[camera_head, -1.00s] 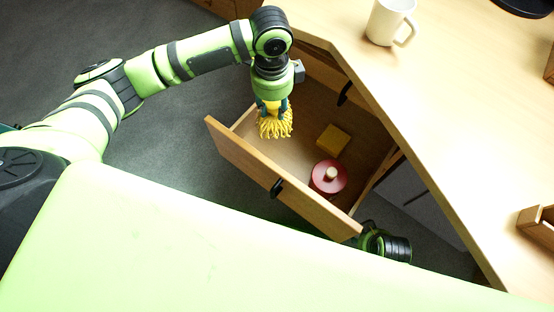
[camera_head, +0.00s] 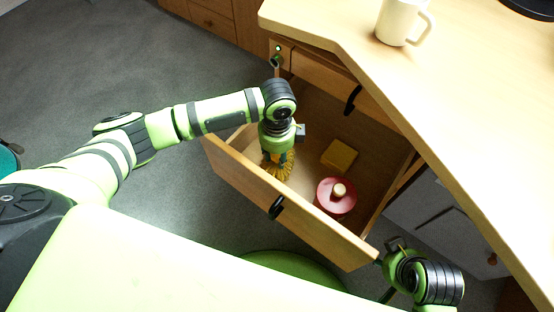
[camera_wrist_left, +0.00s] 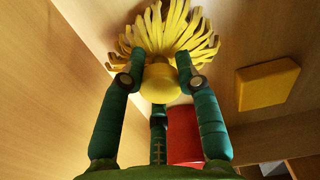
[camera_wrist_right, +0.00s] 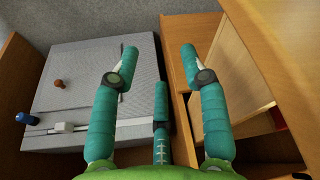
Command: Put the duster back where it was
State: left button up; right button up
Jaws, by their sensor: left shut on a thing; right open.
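The duster (camera_head: 279,167) has yellow strands and is held in my left gripper (camera_head: 277,154), inside the open drawer (camera_head: 310,218). In the left wrist view the fingers (camera_wrist_left: 159,75) are shut around its yellow knob-like end (camera_wrist_left: 160,84), and the strands fan out against the drawer's inside. A yellow block (camera_head: 339,155) and a red round thing with a pale knob (camera_head: 336,196) lie in the drawer to the right. My right gripper (camera_head: 392,249) is by the drawer front's right end. In the right wrist view its fingers (camera_wrist_right: 160,62) are open and empty.
A wooden worktop (camera_head: 450,120) with a cream mug (camera_head: 402,22) overhangs the drawer on the right. The drawer front has a black handle (camera_head: 276,207). A grey unit (camera_head: 432,215) stands below the worktop. Grey floor is clear to the left.

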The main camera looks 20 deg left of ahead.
pick_arm(q)
notch_tip(320, 180, down, 2)
jog(key=shift+f, duration=0.1)
pick_arm(e)
jog(key=shift+v, duration=0.95)
pick_arm(q)
jog(key=shift+f, duration=0.15)
pick_arm(e)
jog(key=shift+w, duration=0.15)
pick_arm(q)
jog(key=o, duration=1.1)
jog(key=shift+r, duration=0.35)
notch_tip(320, 180, up, 12)
jog(key=p, duration=0.3)
jog(key=shift+f+p, duration=0.15)
jog(key=shift+p, duration=0.15)
pick_arm(e)
notch_tip(320, 180, down, 10)
jog(key=shift+w+a+g, duration=0.15)
jog(key=shift+w+g, duration=0.1)
jog(key=shift+g, duration=0.05)
